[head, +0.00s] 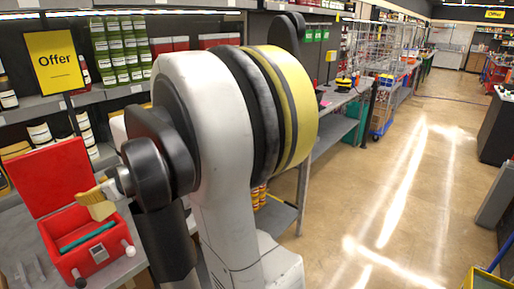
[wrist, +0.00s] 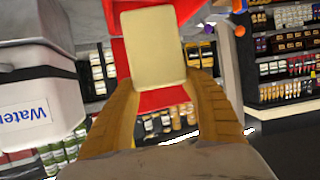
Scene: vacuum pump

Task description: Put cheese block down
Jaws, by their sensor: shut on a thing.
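The cheese block is a pale yellow slab (wrist: 155,48) held between the two tan fingers of my gripper (wrist: 160,80) in the wrist view. In the head view my gripper (head: 103,193) is small and points down at the left, over the open red box (head: 95,262). Block and fingers are hard to tell apart there. The box's lid (head: 50,178) stands raised behind it, and a teal thing (head: 86,237) lies inside. Red surfaces show behind the block in the wrist view. I cannot tell whether the block touches the box.
The box stands on a grey counter (head: 20,255). Shelves behind it hold jars, green goods (head: 118,50) and a yellow "Offer" sign (head: 54,61). A white container labelled "Water" (wrist: 40,105) is at the left in the wrist view. Open floor (head: 400,190) lies to the right.

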